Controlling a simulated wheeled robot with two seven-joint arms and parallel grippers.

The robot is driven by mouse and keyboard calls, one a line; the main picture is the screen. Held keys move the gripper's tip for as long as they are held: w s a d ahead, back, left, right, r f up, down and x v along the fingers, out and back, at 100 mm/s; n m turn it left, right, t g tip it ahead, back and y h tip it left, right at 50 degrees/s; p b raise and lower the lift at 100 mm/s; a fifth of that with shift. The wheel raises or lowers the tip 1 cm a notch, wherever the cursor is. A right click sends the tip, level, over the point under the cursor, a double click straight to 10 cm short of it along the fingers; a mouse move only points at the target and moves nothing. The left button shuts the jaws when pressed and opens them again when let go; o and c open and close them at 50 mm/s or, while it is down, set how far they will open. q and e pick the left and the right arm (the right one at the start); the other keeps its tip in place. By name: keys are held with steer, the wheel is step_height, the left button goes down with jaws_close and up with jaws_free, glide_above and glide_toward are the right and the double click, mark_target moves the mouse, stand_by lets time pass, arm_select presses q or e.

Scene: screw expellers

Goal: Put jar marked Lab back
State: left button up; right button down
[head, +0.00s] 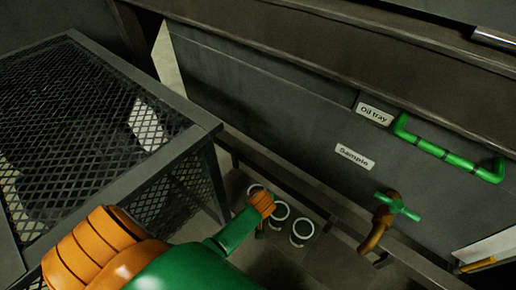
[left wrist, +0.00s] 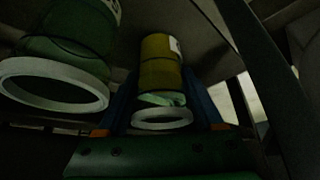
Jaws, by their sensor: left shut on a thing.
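My left gripper (left wrist: 160,92) is shut on a jar (left wrist: 160,74) with dark yellow contents and a pale rim. Its blue fingers stand on either side of the jar. A scrap of white label shows on it, too small to read, so I cannot tell whether it says Lab. In the head view, my left wrist reaches down to a row of pale-rimmed jars below the panel, and the fingers are hidden. One jar (head: 254,189) is partly covered by the wrist; two others, a middle jar (head: 281,211) and a right jar (head: 301,232), stand beside it.
A greenish jar (left wrist: 54,82) is close beside the held jar in the left wrist view.

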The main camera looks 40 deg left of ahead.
arm_select(q)
steer(key=shift+f, duration=0.25)
steer(key=o, duration=1.3)
